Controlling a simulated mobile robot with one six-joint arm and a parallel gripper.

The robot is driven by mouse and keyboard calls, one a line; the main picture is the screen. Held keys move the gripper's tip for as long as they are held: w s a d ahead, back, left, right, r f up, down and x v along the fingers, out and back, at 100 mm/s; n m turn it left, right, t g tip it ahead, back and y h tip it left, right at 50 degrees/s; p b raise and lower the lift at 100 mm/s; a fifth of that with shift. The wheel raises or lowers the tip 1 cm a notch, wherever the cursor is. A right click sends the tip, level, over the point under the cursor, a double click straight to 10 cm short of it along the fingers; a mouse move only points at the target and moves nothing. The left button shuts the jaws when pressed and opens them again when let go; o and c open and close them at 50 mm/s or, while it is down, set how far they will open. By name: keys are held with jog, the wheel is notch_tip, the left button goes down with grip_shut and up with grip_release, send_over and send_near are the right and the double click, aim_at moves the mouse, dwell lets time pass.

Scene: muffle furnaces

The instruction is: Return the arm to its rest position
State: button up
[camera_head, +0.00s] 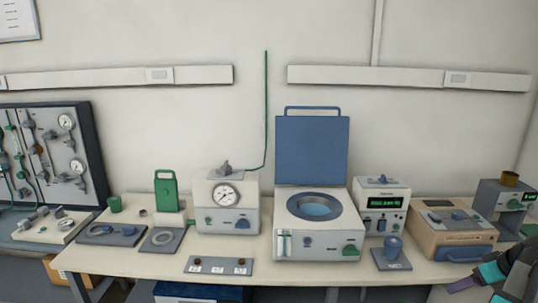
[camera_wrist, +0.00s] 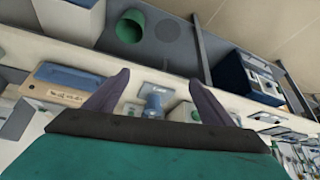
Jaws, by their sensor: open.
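My gripper (camera_wrist: 159,79) shows in the wrist view with its two dark fingers spread apart and nothing between them. In the head view, part of my arm and gripper (camera_head: 463,284) shows at the lower right corner, in front of the bench's right end. It is apart from the bench items there. The gripper's full shape is cut off by the picture's edge in that view.
A gauge panel (camera_head: 88,150) stands left. Space above the bench is mostly clear.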

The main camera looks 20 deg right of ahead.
jog(key=w+a+f+n+g+y, duration=0.1)
jog(key=w+a+f+n, duration=0.1)
jog(key=w+a+f, duration=0.5)
jog(key=w+a+f+n+g+y, duration=0.15)
jog(key=w+a+f, duration=0.3)
jog(key=a, duration=0.45)
jog(key=w+a+f+n+g+y, duration=0.1)
jog(key=w+a+f+y, duration=0.1)
jog(key=w+a+f, duration=0.45)
jog(key=s+a+f+n+g, duration=0.1)
jog(key=a+f, duration=0.3)
jog(key=a, duration=0.2)
jog(key=s+a+f+g, duration=0.1)
jog(key=a+f, duration=0.3)
jog(key=a, duration=0.3)
jog(key=s+a+f+n+g, duration=0.1)
jog(key=s+a+f+g, duration=0.1)
jog(key=s+a+f, duration=0.45)
jog(key=s+a+f+g, duration=0.25)
jog(key=a+f, duration=0.45)
jog(key=a, duration=0.5)
jog(key=s+a+f+m+g+h, duration=0.1)
jog(key=s+f+m+h, duration=0.1)
jog(key=s+f, duration=0.2)
jog(key=s+a+f+m+h, duration=0.1)
jog(key=s+f, duration=0.4)
jog(key=s, duration=0.6)
jog(key=shift+a+m+g+h, duration=0.4)
jog(key=shift+m+h, duration=0.15)
jog(key=shift+m, duration=0.7)
